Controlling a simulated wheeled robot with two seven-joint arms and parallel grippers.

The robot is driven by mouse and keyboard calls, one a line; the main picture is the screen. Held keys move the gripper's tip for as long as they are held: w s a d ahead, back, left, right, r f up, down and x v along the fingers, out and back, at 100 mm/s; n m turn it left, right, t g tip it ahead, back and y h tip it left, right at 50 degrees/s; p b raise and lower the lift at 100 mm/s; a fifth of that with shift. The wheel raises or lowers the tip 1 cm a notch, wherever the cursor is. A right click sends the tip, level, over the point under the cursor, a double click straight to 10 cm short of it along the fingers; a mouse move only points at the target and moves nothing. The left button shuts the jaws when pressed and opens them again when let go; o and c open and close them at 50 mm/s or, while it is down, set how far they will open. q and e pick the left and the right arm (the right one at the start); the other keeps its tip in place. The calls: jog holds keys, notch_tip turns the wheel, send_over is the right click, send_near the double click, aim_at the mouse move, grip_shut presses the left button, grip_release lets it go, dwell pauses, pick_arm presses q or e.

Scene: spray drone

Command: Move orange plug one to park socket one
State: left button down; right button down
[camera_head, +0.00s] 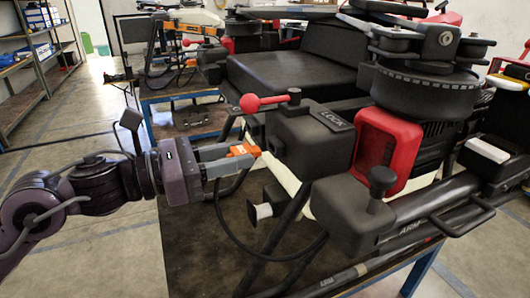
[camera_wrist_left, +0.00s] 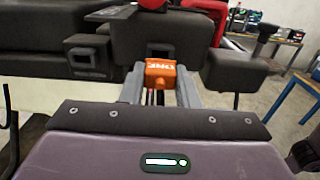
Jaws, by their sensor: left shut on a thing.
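The orange plug one (camera_head: 241,150) is between the fingers of my left gripper (camera_head: 236,158), close to the side of the drone's dark grey block (camera_head: 303,138). In the left wrist view the plug (camera_wrist_left: 161,73) reads "ONE" and sits between the fingertips of my left gripper (camera_wrist_left: 160,80), which is shut on it. A dark socket opening (camera_wrist_left: 160,50) shows just beyond the plug. Another dark socket (camera_wrist_left: 84,58) juts out to the left. I cannot tell which is park socket one, or whether the plug touches a socket. My right gripper is not in view.
A red ball-ended lever (camera_head: 250,103) stands above the plug. A black cable (camera_head: 222,215) loops below the gripper. The drone (camera_head: 420,90) fills the right side over a dark table (camera_head: 190,240). Shelves (camera_head: 40,70) stand at the far left, with open floor between.

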pick_arm(q)
jog(key=shift+b+v, duration=0.95)
jog(key=shift+v, duration=0.35)
